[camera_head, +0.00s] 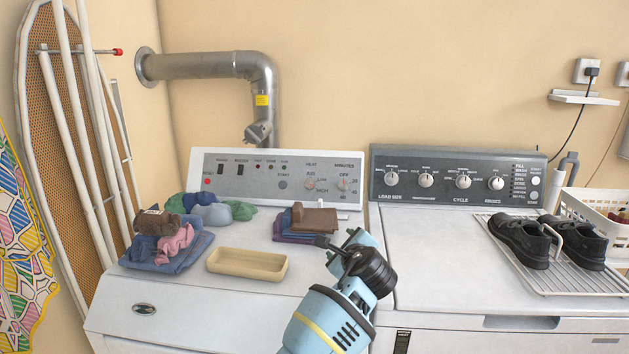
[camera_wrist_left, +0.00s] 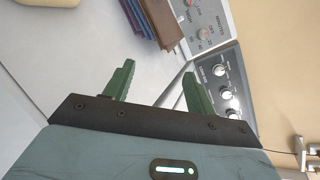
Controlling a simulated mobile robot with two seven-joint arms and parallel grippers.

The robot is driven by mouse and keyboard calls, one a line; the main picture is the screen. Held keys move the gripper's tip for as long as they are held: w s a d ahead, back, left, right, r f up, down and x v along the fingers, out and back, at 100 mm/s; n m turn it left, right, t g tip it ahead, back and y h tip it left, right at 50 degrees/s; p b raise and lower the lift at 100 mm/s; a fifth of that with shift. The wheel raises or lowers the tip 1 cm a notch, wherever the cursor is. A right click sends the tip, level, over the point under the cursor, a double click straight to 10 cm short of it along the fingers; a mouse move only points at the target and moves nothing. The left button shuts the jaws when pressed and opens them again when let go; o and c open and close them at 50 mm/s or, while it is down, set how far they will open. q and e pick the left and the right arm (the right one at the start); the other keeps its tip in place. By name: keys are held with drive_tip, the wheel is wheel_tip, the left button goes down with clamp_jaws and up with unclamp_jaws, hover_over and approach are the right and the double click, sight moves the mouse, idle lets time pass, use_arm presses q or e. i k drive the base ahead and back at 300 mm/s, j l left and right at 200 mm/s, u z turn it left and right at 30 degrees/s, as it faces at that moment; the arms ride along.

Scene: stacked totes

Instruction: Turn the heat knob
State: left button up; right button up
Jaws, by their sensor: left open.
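The heat knob (camera_head: 309,184) is a small round knob under the HEAT label on the grey panel of the left machine. The minutes knob (camera_head: 343,184) sits just right of it. My left gripper (camera_head: 328,242) is above the front right of that machine's top, in front of and below the panel, apart from both knobs. In the left wrist view its two green fingers (camera_wrist_left: 158,80) are spread with nothing between them. There the minutes knob (camera_wrist_left: 202,33) shows beyond the fingers at the panel's end. My right gripper is not in view.
Folded dark cloths with a brown item (camera_head: 314,220) lie below the heat knob. A beige tray (camera_head: 247,264) and a cloth pile (camera_head: 170,250) are further left. The right machine (camera_head: 440,250) carries a rack with black shoes (camera_head: 525,240); its top is clear on the left.

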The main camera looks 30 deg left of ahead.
sight(309, 183)
drive_tip(key=i+j, duration=0.2)
drive_tip(key=j, duration=0.15)
drive_tip(key=i+j, duration=0.25)
drive_tip(key=j, duration=0.15)
drive_tip(key=i+j, duration=0.2)
drive_tip(key=j, duration=0.15)
